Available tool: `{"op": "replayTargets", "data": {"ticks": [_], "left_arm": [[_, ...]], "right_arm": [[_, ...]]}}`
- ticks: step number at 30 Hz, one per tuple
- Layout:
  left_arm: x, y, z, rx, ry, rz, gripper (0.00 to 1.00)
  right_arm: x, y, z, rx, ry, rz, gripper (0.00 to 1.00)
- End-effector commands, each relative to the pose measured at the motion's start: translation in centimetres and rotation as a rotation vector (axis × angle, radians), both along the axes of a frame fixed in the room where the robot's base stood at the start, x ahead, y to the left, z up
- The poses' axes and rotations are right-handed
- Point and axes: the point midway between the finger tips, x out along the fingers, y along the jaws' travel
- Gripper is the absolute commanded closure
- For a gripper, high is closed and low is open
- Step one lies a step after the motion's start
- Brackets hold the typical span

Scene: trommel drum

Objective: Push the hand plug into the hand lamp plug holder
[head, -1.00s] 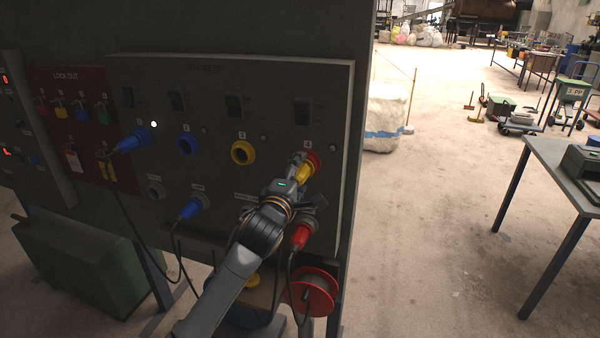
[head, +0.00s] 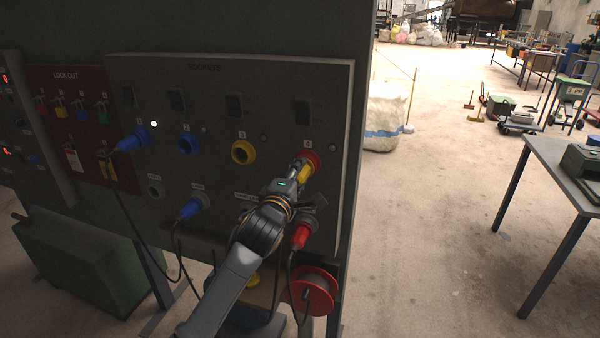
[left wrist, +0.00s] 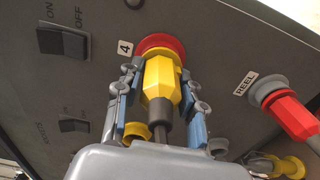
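The yellow plug (head: 305,173), which looks like the hand plug, sits in the red socket 4 (head: 313,157). In the left wrist view the plug (left wrist: 162,80) points into the red socket ring (left wrist: 160,44), with its dark cable end toward me. My left gripper (head: 298,170) has its blue-padded fingers (left wrist: 163,90) on both sides of the plug, close against its body. The hand lamp plug holder cannot be made out clearly; a label lower on the panel is partly hidden behind my arm. My right gripper is not in view.
A red plug (head: 302,234) sits in the REEL holder just below right, with a red cable reel (head: 312,290) under it. Blue plugs (head: 132,140) stick out further left. Free floor lies right of the panel.

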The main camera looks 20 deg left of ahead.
Motion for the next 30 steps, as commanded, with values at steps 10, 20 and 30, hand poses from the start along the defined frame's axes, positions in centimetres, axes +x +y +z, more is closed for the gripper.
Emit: {"op": "replayTargets", "data": {"ticks": [10, 20, 30], "left_arm": [[-0.3, 0.0, 0.2, 0.0, -0.002, 0.0, 1.0], [-1.7, 0.0, 0.1, -0.001, -0.002, -0.001, 1.0], [-3.1, 0.1, 0.1, -0.001, -0.002, 0.0, 1.0]], "right_arm": [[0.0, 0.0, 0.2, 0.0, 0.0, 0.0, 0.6], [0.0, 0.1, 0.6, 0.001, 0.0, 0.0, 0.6], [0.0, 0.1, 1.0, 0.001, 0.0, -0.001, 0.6]]}}
